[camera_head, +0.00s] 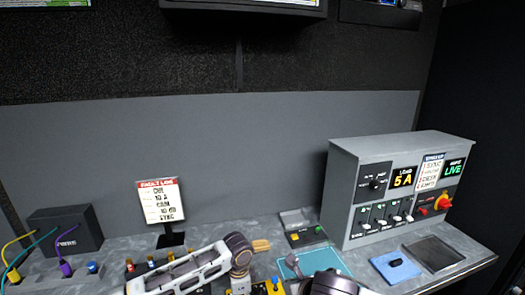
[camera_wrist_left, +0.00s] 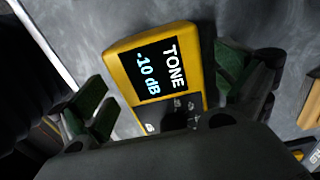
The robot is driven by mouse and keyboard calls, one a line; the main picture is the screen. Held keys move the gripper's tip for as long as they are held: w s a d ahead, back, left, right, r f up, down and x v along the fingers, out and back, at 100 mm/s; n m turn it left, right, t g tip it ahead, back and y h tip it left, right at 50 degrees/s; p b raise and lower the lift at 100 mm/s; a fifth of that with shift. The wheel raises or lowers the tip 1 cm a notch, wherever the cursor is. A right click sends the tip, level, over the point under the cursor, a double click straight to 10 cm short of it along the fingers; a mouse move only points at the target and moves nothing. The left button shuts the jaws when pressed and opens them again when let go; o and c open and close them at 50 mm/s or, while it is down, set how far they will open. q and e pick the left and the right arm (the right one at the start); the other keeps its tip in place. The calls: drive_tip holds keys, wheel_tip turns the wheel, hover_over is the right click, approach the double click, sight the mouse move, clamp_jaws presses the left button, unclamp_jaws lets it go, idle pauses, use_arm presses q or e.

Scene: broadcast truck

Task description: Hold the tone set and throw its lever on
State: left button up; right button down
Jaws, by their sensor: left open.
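The tone set is a yellow box (camera_wrist_left: 120,60) with a black screen reading "TONE" and "-10 dB" in the left wrist view. It lies on the grey desk top. My left gripper (camera_wrist_left: 162,88) is open, with its green finger pads on either side of the box; a gap shows at the left pad, and the right pad is close to the box's edge. Small dark controls (camera_wrist_left: 178,115) show at the box's lower end, partly hidden by the gripper body; I cannot make out the lever's position. In the head view my arm hides most of that area. My right gripper is not identifiable.
A grey control console (camera_head: 350,190) with switches and a red knob stands at the right. A black box (camera_head: 66,232) with coloured cables is at left. A blue item (camera_head: 396,264) lies at right on the desk (camera_head: 480,258).

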use_arm(q)
wheel_tip(320, 180, up, 12)
drive_tip(key=shift+f, duration=0.25)
idle(0.4)
drive_tip(key=shift+s+f, duration=0.1)
idle(0.3)
